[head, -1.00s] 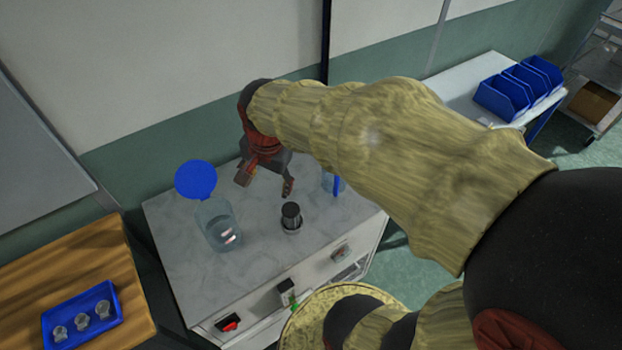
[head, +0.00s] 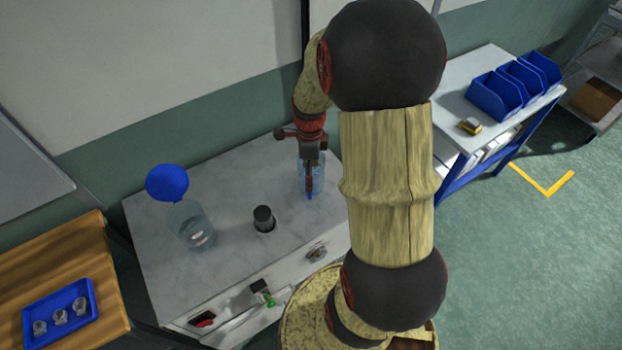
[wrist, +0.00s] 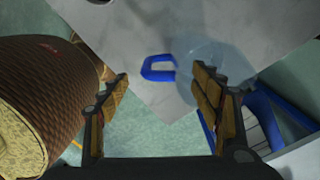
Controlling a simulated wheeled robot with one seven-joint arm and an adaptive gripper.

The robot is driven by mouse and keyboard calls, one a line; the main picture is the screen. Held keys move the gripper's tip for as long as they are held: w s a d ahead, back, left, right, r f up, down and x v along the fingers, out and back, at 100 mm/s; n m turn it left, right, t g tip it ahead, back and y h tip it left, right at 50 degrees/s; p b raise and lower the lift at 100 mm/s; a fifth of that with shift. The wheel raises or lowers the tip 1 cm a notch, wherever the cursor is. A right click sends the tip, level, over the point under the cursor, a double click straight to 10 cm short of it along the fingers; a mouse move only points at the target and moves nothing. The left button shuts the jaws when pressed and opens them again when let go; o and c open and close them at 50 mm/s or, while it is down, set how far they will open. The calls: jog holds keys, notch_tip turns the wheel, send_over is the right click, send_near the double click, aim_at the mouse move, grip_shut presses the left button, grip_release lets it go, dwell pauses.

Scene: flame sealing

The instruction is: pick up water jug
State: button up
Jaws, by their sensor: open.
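The water jug (head: 318,186) is a clear, bluish vessel with a blue handle. It stands upright near the right side of the white counter, partly hidden behind my gripper (head: 309,180) in the head view. In the wrist view I look down on the jug's round clear body (wrist: 222,62), with its blue loop handle (wrist: 158,68) to the left. My gripper (wrist: 162,75) is open, and the handle appears between its fingers. The right finger overlaps the jug's body in the picture. I cannot tell whether either finger touches the jug.
A clear container (head: 188,225) with a raised round blue lid (head: 167,183) stands on the counter's left. A dark cylinder (head: 264,218) stands in the middle. A blue tray (head: 60,313) with small glass pieces lies on the wooden table. Blue bins (head: 500,93) sit far right.

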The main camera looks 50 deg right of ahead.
jog(key=shift+f, duration=1.45)
jog(key=shift+c, duration=1.3)
jog(key=shift+s+a, duration=0.1)
grip_shut()
